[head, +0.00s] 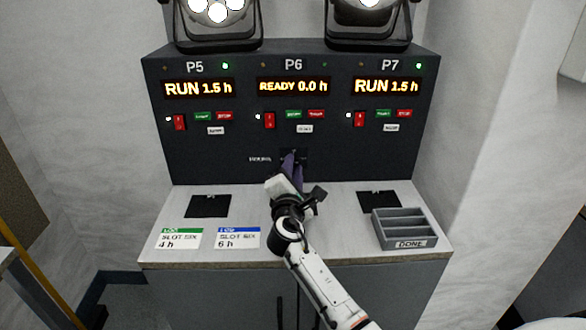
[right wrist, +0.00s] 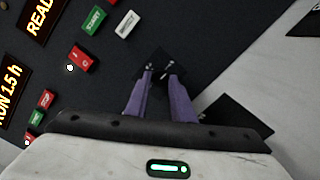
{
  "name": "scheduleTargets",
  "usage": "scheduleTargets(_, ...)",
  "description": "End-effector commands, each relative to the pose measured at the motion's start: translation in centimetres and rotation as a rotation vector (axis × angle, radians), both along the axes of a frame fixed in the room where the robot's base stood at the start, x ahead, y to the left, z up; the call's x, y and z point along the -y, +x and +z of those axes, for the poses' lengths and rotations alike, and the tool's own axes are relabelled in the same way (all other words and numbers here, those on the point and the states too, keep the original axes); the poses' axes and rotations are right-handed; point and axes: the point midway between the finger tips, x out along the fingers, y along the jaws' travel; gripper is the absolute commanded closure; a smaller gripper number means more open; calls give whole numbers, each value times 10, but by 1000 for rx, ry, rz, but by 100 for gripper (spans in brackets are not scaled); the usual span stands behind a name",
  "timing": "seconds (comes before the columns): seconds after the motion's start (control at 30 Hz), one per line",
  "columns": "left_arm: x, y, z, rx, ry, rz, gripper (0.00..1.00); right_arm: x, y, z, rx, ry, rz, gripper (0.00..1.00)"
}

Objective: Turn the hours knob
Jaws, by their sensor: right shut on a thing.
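The hours knob (right wrist: 163,66) is dark and small, on the dark panel, mostly hidden by my fingers. The word beside it in the head view (head: 260,159) is too small to read surely. My right gripper (head: 292,160) reaches the lower middle of the panel, below the P6 column. Its purple fingers (right wrist: 160,80) are shut on the knob in the right wrist view. The P6 display (head: 293,86) reads READY 0.0 h. My left gripper is not in view.
The P5 (head: 199,88) and P7 (head: 388,86) displays read RUN 1.5 h. Each column has a red switch and small buttons. On the ledge are two cards, SLOT SIX 4 h (head: 179,238) and 6 h (head: 238,237), dark pads, and a grey DONE tray (head: 409,243). Lamps (head: 217,42) stand above.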

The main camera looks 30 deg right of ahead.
Motion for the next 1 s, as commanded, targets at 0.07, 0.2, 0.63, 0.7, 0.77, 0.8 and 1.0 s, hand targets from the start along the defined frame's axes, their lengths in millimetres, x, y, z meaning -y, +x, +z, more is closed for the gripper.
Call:
scheduleTargets(0.07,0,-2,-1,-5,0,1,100,0,0,0,-3,-4,0,100)
scheduleTargets(0.2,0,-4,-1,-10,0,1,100,0,0,0,-18,-28,0,100)
scheduleTargets(0.63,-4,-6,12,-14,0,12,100,0,0,0,-175,-282,2,100)
scheduleTargets(0.7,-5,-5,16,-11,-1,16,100,0,-1,0,-210,-338,1,100)
scheduleTargets(0.77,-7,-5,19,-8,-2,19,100,0,-1,0,-240,-388,0,100)
scheduleTargets(0.8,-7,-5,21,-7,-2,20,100,0,-1,0,-261,-420,1,100)
scheduleTargets(1.0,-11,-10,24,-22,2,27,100,1,-1,-1,-360,-582,0,100)
